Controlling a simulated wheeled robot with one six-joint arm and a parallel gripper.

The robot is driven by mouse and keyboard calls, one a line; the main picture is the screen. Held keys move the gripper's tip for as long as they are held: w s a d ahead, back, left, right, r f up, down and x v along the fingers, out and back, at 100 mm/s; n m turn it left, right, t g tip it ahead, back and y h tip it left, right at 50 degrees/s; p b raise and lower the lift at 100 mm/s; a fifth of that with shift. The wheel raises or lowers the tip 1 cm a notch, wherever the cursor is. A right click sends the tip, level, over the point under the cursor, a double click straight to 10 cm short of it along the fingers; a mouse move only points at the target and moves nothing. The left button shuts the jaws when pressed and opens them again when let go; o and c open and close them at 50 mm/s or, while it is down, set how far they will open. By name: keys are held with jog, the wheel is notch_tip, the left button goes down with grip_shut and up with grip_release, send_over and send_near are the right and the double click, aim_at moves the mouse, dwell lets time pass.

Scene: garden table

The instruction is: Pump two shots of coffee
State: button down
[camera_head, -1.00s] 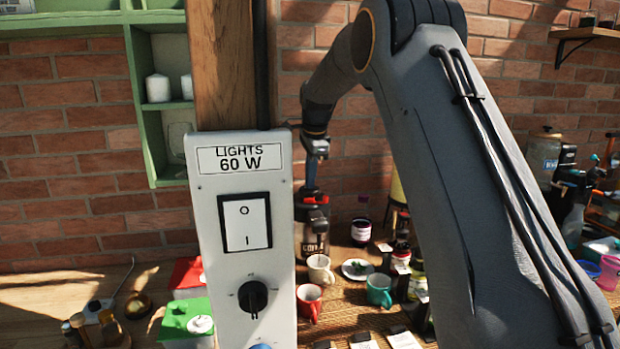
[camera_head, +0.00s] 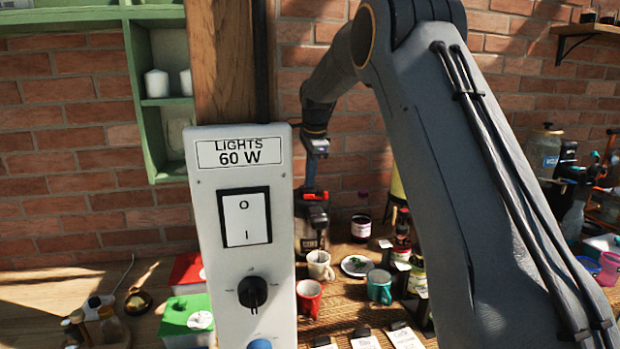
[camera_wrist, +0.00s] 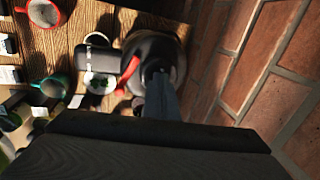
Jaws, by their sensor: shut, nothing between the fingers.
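A dark coffee dispenser (camera_head: 311,232) with a red part near its top stands behind the switch box, which hides its left side. In the wrist view its round top (camera_wrist: 172,55) and red piece (camera_wrist: 128,72) lie below the fingers. My gripper (camera_head: 312,186) points down, shut and empty, with its tips at or just above the top; I cannot tell whether they touch. The shut fingers also show in the wrist view (camera_wrist: 160,92). A cream mug (camera_head: 320,266), a red mug (camera_head: 309,297) and a teal mug (camera_head: 379,287) stand in front of the dispenser.
The white "LIGHTS 60 W" switch box (camera_head: 242,180) is on a wooden post in the foreground. A dark jar (camera_head: 361,228), a small plate (camera_head: 356,265) and several bottles stand right of the dispenser. A brick wall (camera_head: 70,180) is close behind.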

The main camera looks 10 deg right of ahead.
jog(key=shift+w+p+v, duration=0.15)
jog(key=shift+p+v, duration=0.25)
jog(key=shift+v, duration=0.2)
jog(key=shift+w+p+v, duration=0.15)
jog(key=shift+p+v, duration=0.2)
jog(key=shift+v, duration=0.2)
jog(key=shift+s+b+x, duration=0.25)
jog(key=shift+b+x, duration=0.2)
jog(key=shift+x, duration=0.65)
dwell(1.2)
jog(key=shift+w+p+v, duration=0.25)
jog(key=shift+p+v, duration=0.45)
jog(key=shift+v, duration=0.4)
jog(key=shift+r, duration=0.15)
jog(key=p+v, duration=0.2)
jog(key=w+p+v, duration=0.1)
jog(key=p+v, duration=0.1)
jog(key=v, duration=0.1)
jog(key=shift+w+r, duration=0.1)
jog(key=shift+r, duration=0.4)
